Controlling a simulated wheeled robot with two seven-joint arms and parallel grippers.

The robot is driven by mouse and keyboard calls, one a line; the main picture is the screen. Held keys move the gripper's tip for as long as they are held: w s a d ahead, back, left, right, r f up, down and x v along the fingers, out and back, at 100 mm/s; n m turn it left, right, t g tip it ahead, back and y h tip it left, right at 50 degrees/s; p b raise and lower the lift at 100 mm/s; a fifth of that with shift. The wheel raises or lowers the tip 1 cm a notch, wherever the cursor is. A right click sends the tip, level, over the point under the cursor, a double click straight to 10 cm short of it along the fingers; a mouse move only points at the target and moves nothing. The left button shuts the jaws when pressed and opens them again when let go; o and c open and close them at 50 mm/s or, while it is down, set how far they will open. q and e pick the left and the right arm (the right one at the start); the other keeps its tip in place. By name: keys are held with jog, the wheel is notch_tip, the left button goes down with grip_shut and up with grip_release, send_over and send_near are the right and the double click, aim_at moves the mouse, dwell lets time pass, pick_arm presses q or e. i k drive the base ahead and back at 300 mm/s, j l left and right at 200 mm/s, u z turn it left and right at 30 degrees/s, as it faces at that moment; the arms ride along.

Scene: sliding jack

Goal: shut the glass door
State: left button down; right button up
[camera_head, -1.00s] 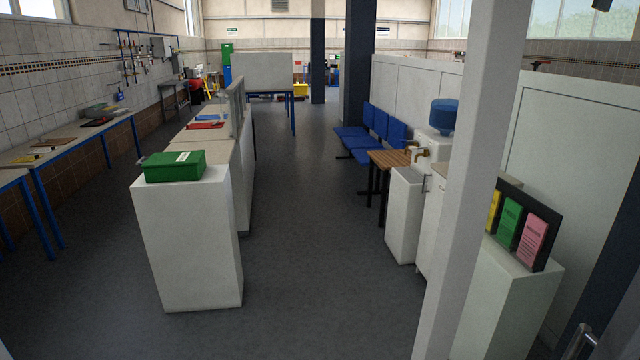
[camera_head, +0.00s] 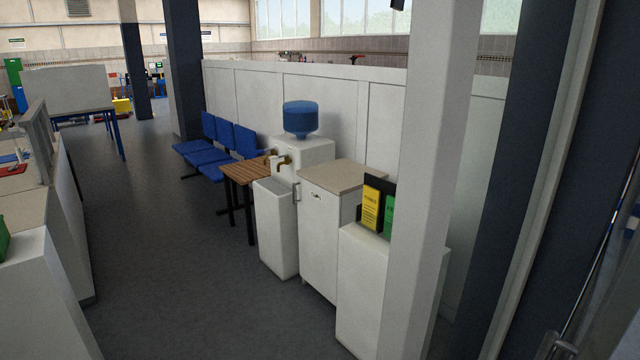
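The glass door seems to be at the far right edge, where a slanted metal edge and a greyish pane (camera_head: 614,290) show, cut off by the picture border. A small metal piece (camera_head: 556,346), perhaps its handle, shows at the bottom right. I cannot tell how far open the door stands. Neither of my grippers is in view.
A white post (camera_head: 428,180) stands close in front. Behind it are a white cabinet (camera_head: 324,232), a water dispenser with a blue bottle (camera_head: 300,118) and blue chairs (camera_head: 232,148). A white counter (camera_head: 40,300) stands at left. The grey floor (camera_head: 180,250) between is clear.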

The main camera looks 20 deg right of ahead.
aim_at(609, 303)
jog(key=i+j+z, duration=0.1)
jog(key=z, duration=0.3)
jog(key=i+j+z, duration=0.15)
jog(key=z, duration=0.25)
jog(key=i+j+z, duration=0.15)
jog(key=z, duration=0.3)
jog(key=j+z, duration=0.25)
jog(key=z, duration=0.15)
jog(key=i+j+z, duration=0.1)
jog(key=j+z, duration=0.15)
jog(key=z, duration=0.15)
jog(key=i+j+z, duration=0.1)
jog(key=j+z, duration=0.3)
jog(key=i+j+z, duration=0.1)
jog(key=j+z, duration=0.3)
jog(key=l, duration=0.1)
